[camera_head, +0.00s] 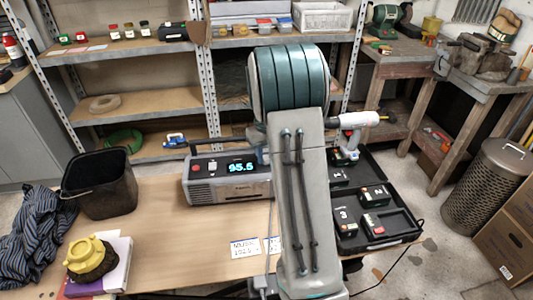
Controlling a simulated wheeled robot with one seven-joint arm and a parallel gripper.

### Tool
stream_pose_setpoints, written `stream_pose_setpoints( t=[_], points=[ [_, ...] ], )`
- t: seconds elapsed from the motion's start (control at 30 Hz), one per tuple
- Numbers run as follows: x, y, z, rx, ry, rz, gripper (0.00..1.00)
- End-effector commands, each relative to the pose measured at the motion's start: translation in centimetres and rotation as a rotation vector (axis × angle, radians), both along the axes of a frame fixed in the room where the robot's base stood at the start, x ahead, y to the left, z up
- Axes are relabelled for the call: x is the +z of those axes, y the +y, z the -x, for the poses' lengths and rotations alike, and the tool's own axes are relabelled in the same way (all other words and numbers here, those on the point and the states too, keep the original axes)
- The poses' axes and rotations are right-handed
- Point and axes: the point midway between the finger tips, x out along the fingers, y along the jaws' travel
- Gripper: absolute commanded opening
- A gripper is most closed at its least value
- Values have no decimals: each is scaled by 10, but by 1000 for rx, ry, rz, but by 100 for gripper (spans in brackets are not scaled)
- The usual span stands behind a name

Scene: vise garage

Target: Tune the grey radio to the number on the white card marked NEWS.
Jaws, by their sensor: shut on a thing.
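The grey radio (203,192) stands on the wooden bench. Its lit blue display (242,167) reads 95.5, and a red button shows at its left. The radio's right end, with any tuning knob there, is hidden behind my arm. A white card (244,247) with blue handwriting lies in front of the radio; its small writing looks like MUSIC over a number, but is hard to read. A second white card (271,245) lies just right of it, mostly covered by my arm, its text unreadable. My gripper is hidden behind my arm, near the radio's right end.
A black bin (104,184), striped cloth (35,225) and yellow-topped object (90,256) on books are at left. The bench's front middle is clear.

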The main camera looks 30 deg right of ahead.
Motion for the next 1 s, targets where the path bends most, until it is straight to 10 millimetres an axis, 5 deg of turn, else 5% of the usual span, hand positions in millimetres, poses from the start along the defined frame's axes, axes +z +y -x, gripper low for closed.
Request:
stream_pose_setpoints(
  t=[1.0],
  points=[
    [3, -1, -1, -966, -5, 1, 7]
  ],
)
